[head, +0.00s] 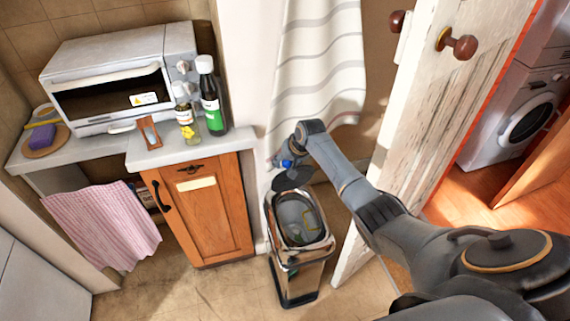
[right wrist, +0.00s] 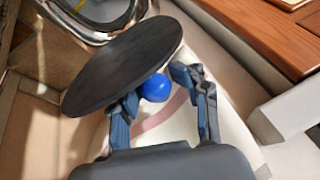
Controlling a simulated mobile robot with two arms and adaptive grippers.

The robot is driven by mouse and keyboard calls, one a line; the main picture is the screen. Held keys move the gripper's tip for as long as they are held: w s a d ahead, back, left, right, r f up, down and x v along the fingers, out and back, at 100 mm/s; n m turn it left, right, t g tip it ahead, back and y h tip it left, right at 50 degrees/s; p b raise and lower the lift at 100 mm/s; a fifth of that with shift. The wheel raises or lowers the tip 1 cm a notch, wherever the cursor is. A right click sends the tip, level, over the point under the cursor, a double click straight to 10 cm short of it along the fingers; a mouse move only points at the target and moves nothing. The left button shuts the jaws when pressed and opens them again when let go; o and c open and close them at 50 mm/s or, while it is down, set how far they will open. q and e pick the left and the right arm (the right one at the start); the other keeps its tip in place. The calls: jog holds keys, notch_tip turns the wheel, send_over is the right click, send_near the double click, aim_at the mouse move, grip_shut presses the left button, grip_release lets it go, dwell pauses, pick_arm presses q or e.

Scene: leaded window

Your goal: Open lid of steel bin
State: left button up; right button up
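The steel bin (head: 302,262) stands on the floor in the head view, with its top open and its inside showing. A dark oval disc (head: 292,180), which looks like its lid, stands raised at the far side of the rim. In the right wrist view the disc (right wrist: 125,65) lies between my gripper and the bin rim (right wrist: 85,38). My right gripper (head: 285,160) is behind the raised disc. Its fingers (right wrist: 155,85) are spread, with a blue ball (right wrist: 156,88) between them, close to the left-hand finger. I cannot tell whether finger and disc touch. My left gripper is not in view.
A wooden cabinet (head: 205,210) with bottles on top stands left of the bin. A white door (head: 425,110) stands close on the right. A striped curtain (head: 318,65) hangs behind my right gripper. The floor (head: 185,290) at front left is clear.

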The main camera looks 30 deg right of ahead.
jog(key=v, duration=1.2)
jog(key=shift+r, duration=0.1)
dwell(0.4)
